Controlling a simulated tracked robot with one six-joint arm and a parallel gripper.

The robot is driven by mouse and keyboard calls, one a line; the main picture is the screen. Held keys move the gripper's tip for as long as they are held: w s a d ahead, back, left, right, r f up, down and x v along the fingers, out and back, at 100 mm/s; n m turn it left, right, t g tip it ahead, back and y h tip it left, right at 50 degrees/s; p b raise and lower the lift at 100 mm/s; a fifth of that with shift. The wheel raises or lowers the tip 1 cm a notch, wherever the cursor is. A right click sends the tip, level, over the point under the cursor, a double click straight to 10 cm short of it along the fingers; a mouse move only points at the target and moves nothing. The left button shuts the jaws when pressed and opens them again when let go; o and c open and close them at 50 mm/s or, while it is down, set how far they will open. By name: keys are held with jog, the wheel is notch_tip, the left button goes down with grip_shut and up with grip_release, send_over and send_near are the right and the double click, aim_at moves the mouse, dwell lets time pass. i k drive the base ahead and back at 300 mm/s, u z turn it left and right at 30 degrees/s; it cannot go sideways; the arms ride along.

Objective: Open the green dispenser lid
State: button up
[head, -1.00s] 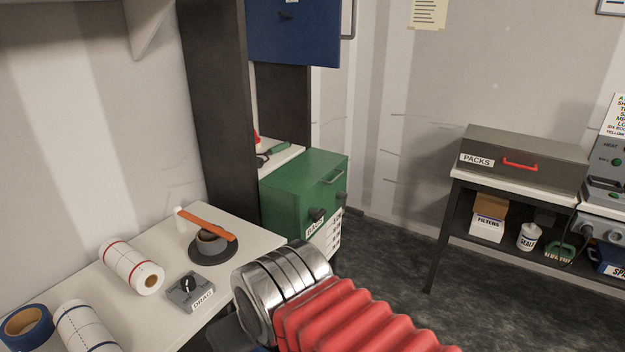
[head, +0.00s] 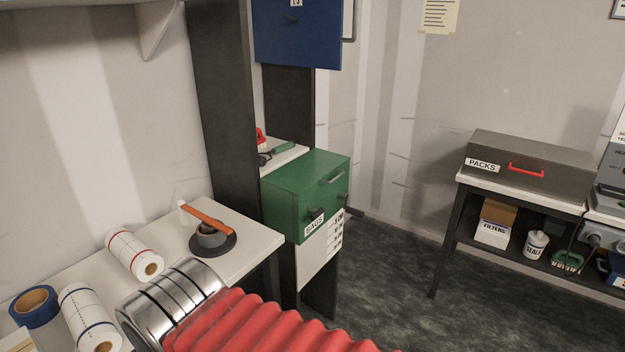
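The green dispenser (head: 283,206) is a green box with a white "BAGS" label, on a rack beyond the work table. Its lid looks closed, with a metal handle (head: 332,177) high on the front. Dark knob-like fittings (head: 328,212) show lower on the front. My arm, with a metal collar and red bellows, crosses the bottom of the view, left of and below the box. My gripper's fingers are not in view, and nothing of mine touches the dispenser.
The white table (head: 253,243) holds paper rolls (head: 133,254), blue tape (head: 35,306) and a dark round dish (head: 228,246) with an orange-handled tool (head: 208,218). A blue cabinet (head: 298,35) hangs above the dispenser. Dark floor (head: 385,270) lies open to the right.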

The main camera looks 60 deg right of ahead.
aim_at(296, 177)
jog(key=u, duration=0.9)
jog(key=k, duration=0.8)
jog(key=z, duration=1.6)
jog(key=i, duration=0.85)
